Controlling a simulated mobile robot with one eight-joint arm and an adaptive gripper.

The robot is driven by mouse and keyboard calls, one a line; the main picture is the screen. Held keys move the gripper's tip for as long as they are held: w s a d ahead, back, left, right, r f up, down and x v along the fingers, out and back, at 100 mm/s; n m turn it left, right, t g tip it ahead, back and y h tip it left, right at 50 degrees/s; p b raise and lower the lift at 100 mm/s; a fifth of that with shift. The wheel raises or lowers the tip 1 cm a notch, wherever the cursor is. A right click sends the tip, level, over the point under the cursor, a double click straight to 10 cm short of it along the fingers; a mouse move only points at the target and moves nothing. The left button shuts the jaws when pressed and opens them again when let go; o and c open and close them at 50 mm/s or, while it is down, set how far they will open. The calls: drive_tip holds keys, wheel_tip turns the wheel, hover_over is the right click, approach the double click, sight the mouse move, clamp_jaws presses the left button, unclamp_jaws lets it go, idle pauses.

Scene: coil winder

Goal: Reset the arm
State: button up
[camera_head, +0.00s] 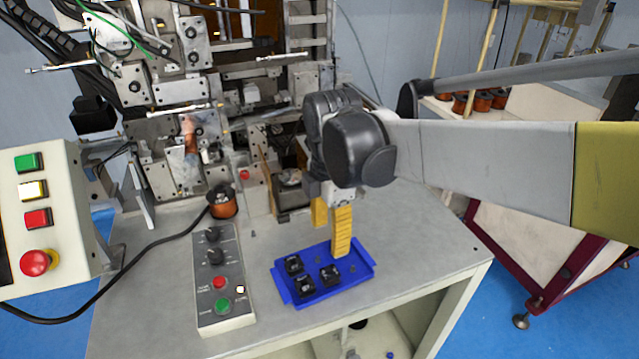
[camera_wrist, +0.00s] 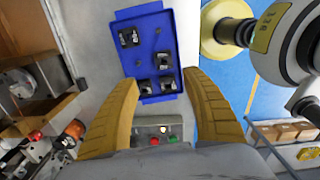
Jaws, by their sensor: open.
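My gripper (camera_head: 331,226) has yellow fingers and hangs over the back edge of the blue tray (camera_head: 335,287) on the grey table. The fingers stand apart with nothing between them. In the wrist view my gripper (camera_wrist: 165,100) shows both curved yellow fingers spread, with the blue tray (camera_wrist: 150,32) beyond them. Several black parts sit in the tray, one of them a black part (camera_head: 305,286) near its front. My arm reaches in from the right of the head view.
A control box (camera_head: 222,280) with knobs and buttons lies left of the tray. A copper spool (camera_head: 222,204) stands behind it. The winding machine (camera_head: 190,130) fills the back. A button panel (camera_head: 40,215) stands at far left. Bare table (camera_head: 420,243) lies right of the tray.

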drive_tip(key=s+d+m+t+b, duration=0.1)
drive_tip(key=s+d+m+t, duration=0.5)
drive_tip(key=m, duration=1.5)
drive_tip(key=s+d, duration=0.4)
drive_tip(key=d, duration=0.3)
drive_tip(key=shift+s+t, duration=0.25)
drive_tip(key=shift+t, duration=0.15)
drive_tip(key=shift+d, duration=0.1)
